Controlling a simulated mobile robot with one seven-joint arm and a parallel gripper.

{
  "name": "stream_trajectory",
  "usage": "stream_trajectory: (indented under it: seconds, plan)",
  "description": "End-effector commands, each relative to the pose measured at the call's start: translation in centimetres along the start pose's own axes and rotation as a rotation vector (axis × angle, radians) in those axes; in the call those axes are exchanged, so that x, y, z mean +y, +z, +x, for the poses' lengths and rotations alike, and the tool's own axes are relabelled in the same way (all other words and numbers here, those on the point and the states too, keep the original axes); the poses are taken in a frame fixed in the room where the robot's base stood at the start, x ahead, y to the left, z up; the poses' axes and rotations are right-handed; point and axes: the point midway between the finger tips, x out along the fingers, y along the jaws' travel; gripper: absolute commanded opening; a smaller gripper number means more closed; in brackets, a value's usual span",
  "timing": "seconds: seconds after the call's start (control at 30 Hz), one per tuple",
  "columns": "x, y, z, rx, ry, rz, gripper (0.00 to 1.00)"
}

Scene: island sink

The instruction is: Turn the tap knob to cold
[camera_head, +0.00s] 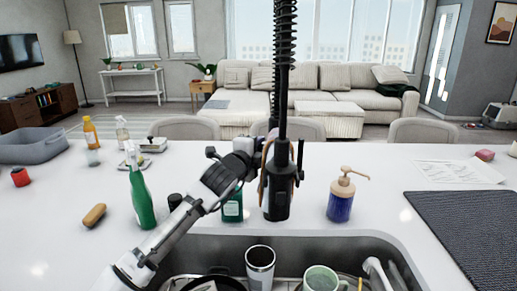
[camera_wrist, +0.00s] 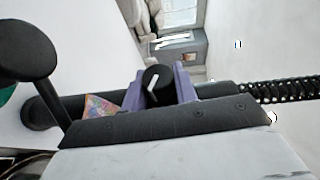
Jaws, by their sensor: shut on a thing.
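The black tap (camera_head: 277,205) stands behind the sink, with a tall spring hose rising from it. In the wrist view, the round black tap knob (camera_wrist: 151,75) carries a white pointer mark, tilted in the picture. My gripper (camera_wrist: 160,88) has its purple fingers on both sides of the knob and is shut on it. In the head view, my arm reaches from the lower left to the tap. There the fingers and knob are too small and covered to make out clearly.
A green spray bottle (camera_head: 143,200) and a dark green bottle (camera_head: 232,207) stand near my arm. A blue soap dispenser (camera_head: 340,202) stands right of the tap. The sink in front holds a steel tumbler (camera_head: 260,262) and a pale green mug (camera_head: 320,279).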

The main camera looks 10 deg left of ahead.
Motion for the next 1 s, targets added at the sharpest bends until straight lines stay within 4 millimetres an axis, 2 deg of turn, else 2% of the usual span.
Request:
stream_trajectory:
  seconds: [0.37,1.0]
  plan:
    - [-0.64,-0.04,-0.04,-0.002,0.099,-0.043,0.06]
    - [-0.11,-0.18,0.13,-0.011,0.626,-0.265,0.06]
